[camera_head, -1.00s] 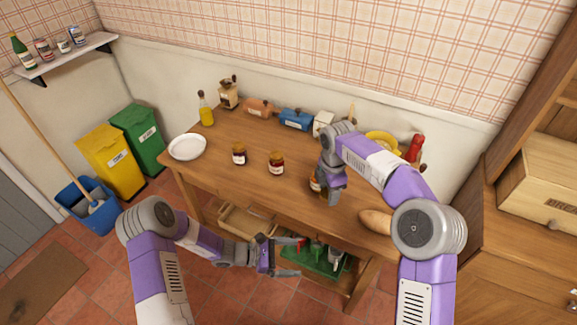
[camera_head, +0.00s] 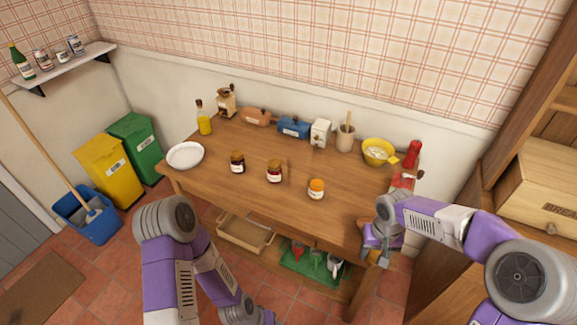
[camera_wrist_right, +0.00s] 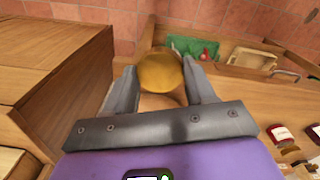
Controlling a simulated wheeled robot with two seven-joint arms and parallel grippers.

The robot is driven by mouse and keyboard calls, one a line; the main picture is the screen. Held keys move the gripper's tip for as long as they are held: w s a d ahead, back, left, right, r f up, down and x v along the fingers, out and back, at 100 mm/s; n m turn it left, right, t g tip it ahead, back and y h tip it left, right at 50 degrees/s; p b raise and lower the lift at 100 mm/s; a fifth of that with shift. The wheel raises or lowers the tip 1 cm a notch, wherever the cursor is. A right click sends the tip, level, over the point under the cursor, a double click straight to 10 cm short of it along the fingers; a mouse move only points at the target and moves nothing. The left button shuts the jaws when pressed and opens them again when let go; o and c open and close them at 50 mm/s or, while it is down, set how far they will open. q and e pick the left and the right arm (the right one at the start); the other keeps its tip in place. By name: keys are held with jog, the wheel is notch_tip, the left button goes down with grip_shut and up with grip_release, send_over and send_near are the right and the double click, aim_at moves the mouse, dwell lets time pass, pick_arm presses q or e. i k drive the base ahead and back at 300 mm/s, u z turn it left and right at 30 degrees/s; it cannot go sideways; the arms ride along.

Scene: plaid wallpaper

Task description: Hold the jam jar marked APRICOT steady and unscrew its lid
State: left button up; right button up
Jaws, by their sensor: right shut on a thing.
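The jar with orange contents and a white label (camera_head: 316,189) stands upright near the front right of the table; its lettering is too small to read. Its top looks orange, with no dark lid like those on the other jars. My right gripper (camera_head: 378,254) is well to the right of this jar, at the table's front right corner. In the right wrist view its fingers (camera_wrist_right: 162,85) are shut on a round golden lid-like disc (camera_wrist_right: 160,70). My left arm comes in at the bottom, and its fingers are cut off by the frame edge.
A white plate (camera_head: 186,155) is at the left end. Canisters, a yellow bowl (camera_head: 378,150) and a red bottle (camera_head: 412,154) line the back. The table around the orange jar is clear.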

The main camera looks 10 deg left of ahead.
aim_at(316, 185)
jog(key=z, duration=0.05)
jog(key=k, duration=0.4)
jog(key=u, duration=0.6)
jog(key=i, duration=1.45)
